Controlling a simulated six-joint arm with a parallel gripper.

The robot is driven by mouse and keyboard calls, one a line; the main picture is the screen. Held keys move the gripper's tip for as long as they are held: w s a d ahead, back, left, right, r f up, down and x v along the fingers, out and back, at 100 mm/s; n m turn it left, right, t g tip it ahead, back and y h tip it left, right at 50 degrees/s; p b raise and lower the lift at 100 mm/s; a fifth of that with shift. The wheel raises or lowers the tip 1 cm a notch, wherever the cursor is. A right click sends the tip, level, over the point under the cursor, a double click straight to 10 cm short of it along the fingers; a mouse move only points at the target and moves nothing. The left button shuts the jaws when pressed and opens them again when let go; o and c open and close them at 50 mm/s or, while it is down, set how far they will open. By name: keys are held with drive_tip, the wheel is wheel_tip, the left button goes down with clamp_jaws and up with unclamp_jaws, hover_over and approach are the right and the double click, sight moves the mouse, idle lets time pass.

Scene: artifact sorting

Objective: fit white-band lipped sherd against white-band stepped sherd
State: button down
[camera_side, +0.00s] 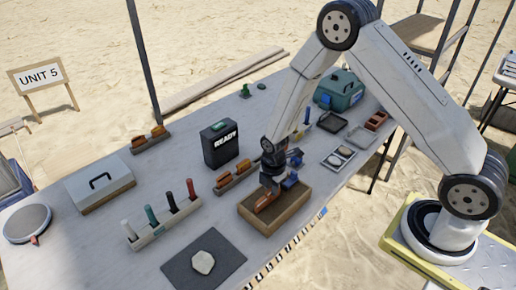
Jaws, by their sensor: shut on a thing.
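My gripper (272,184) points down over a brown wooden tray (283,219) near the table's front edge. It is shut on a small orange-brown sherd (265,202) at or just above the tray floor. I cannot tell whether that sherd touches the tray, and its band and edge shape are too small to read. Other orange-brown sherds (240,166) stand in a holder just behind the tray, and more (158,131) stand in a holder at the far left. I cannot tell which sherd is the white-band stepped or lipped one.
A black "READY" box (219,146) stands behind the tray. A rack of coloured markers (150,236) stands to the left. A dark mat (222,262) with a pale stone (202,262) lies at the front left. Small trays (338,157) lie to the right. Bare tabletop shows at the left front.

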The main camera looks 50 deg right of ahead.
drive_tip(key=shift+f, duration=0.55)
drive_tip(key=c, duration=0.6)
unclamp_jaws()
drive_tip(key=shift+r, duration=0.1)
drive_tip(key=shift+r, duration=3.8)
drive_tip(key=shift+r, duration=0.1)
